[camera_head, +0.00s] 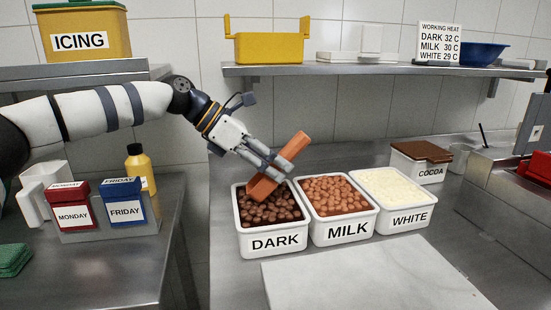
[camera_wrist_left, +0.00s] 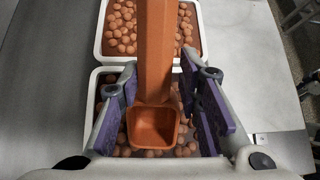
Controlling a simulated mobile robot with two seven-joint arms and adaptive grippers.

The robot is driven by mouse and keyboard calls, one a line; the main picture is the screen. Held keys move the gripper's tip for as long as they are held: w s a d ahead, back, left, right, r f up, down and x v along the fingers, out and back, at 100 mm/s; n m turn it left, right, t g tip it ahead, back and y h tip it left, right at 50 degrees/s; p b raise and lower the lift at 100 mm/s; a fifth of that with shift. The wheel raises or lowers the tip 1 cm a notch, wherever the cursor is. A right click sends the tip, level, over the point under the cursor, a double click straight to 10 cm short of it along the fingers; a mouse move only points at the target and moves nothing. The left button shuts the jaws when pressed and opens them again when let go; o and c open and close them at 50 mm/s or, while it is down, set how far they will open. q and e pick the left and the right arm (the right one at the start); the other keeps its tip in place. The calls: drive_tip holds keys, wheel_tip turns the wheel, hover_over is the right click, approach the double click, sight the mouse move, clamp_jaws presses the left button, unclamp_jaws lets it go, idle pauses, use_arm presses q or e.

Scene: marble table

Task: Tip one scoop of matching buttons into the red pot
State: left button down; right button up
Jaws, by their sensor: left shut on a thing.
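My left gripper (camera_head: 280,162) is shut on an orange-brown scoop (camera_head: 262,188), over the tub labelled DARK (camera_head: 273,244) with dark brown buttons. The scoop is tilted, its upper end up to the right and its lower end at the buttons. In the left wrist view, the scoop (camera_wrist_left: 153,128) shows between the fingers (camera_wrist_left: 158,75), its hollow looking empty. The tub labelled MILK (camera_head: 344,229) holds lighter brown buttons, and the one labelled WHITE (camera_head: 408,218) cream ones. My right gripper is out of view.
A yellow bottle (camera_head: 137,162) is behind. A cocoa box (camera_head: 417,167) and red object (camera_head: 540,167) are at right. The marble slab (camera_head: 375,278) in front is bare.

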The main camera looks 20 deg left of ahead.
sight(273, 181)
use_arm(q)
drive_tip(key=shift+f+b, duration=0.3)
drive_tip(key=shift+f, duration=1.75)
drive_tip(key=shift+r, duration=3.1)
